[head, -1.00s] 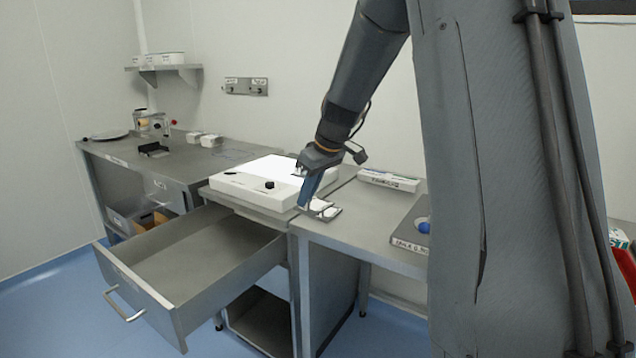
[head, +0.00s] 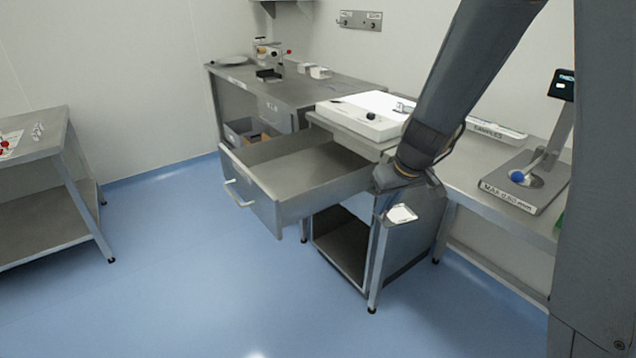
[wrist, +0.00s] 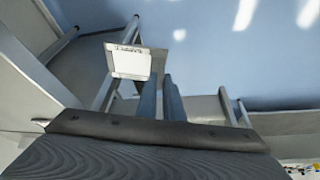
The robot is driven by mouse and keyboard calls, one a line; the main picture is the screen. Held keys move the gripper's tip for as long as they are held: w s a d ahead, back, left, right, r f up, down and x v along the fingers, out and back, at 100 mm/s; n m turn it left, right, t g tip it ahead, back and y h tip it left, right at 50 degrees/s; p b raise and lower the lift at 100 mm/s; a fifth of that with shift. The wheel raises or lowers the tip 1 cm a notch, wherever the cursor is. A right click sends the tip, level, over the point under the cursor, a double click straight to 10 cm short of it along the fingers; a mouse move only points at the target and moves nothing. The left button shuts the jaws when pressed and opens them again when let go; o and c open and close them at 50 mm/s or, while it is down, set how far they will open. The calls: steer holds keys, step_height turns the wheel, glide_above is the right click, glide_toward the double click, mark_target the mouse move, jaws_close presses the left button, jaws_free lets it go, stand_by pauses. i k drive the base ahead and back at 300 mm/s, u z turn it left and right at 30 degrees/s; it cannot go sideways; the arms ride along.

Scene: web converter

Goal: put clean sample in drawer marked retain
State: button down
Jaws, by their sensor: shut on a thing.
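A small white flat sample (head: 402,214) is held at the tip of my gripper (head: 388,203), out in front of the bench edge and above the floor. In the wrist view the sample (wrist: 130,62), with a small dark line of print, sits at the ends of the gripper's fingers (wrist: 160,85). My gripper is shut on it. An open, empty grey drawer (head: 262,211) with a bar handle juts out to the left of my gripper. I cannot read any mark on the drawer. The sample is outside the drawer, to its right.
A white light box (head: 355,117) stands on the bench above the drawer. A gauge stand (head: 525,180) and a tray marked samples (head: 497,130) are on the right bench. A separate table (head: 35,145) stands at the left. Blue floor (head: 200,270) is free in front.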

mark_target(313, 174)
steer(key=k, duration=1)
steer(key=z, duration=0.2)
steer(key=i, duration=1.3)
steer(key=u, duration=0.65)
steer(key=i, duration=1.1)
steer(key=u, duration=0.6)
